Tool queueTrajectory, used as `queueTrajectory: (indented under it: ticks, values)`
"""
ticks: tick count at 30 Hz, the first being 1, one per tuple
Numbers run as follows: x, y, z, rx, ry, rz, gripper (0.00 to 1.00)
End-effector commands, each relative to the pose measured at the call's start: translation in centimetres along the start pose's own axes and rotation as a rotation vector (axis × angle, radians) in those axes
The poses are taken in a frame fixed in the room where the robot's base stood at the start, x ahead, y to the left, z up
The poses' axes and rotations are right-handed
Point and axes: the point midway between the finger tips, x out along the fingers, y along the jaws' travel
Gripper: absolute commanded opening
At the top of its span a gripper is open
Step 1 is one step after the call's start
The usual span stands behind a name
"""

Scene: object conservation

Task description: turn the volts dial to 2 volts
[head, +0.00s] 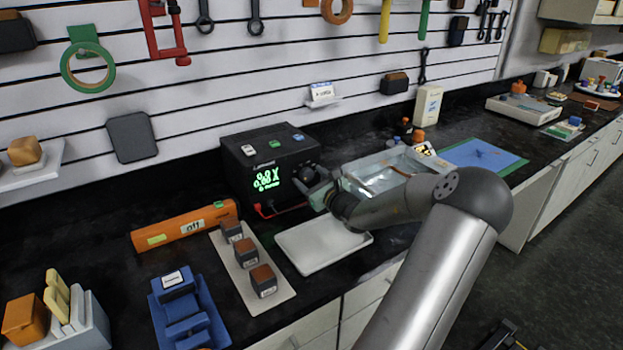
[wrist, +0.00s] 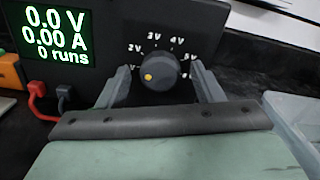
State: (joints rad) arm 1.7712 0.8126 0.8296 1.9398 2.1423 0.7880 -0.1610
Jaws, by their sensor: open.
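The black power supply (head: 245,180) stands on the bench against the wall in the head view. Its volts dial (wrist: 160,67) is a dark round knob in the wrist view, with a yellow dot at its lower left. Volt marks ring the dial; the 2V mark (wrist: 135,48) is at its upper left. The green display (wrist: 54,35) reads 0.0 V, 0.00 A, 0 runs. My gripper (wrist: 161,82) is open, with one finger on each side of the dial. Whether the fingers touch it I cannot tell. In the head view my gripper (head: 316,194) is at the supply's front right.
Red and grey plugs (wrist: 50,92) stick out at the lower left of the supply's front. A clear bin (head: 352,184) stands to the right, and a white tray (head: 322,246) lies in front. An orange tube (head: 170,232) lies to the left.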

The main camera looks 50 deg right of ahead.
Motion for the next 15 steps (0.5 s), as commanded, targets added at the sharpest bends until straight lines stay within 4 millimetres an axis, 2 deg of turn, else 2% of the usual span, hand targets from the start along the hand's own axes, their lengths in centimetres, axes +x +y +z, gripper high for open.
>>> queueTrajectory:
  ticks: [7, 12, 15]
  values:
    - [0.07, 0.0, 0.0, 0.0, 0.0, 0.0, 0.6]
    - [0.05, -0.01, 0.01, 0.0, 0.0, 0.0, 0.16]
    - [0.05, -0.01, 0.02, 0.0, 0.0, 0.0, 0.16]
